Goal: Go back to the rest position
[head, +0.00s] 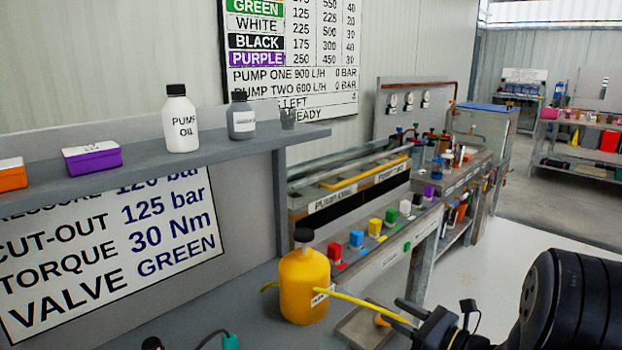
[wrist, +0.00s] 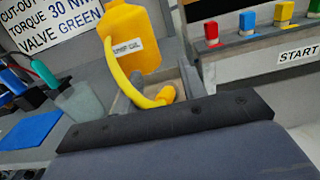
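My gripper (head: 392,312) is at the lower right of the head view, above the front of the bench. Its two dark fingertips stand apart, with a gap between them.
A shelf (head: 130,178) holds a white pump oil bottle (head: 180,120), a grey bottle (head: 241,116) and a purple box (head: 92,157). A row of coloured valve blocks (head: 356,239) lines the pump bench at the right. Open floor (head: 500,265) lies right of the bench.

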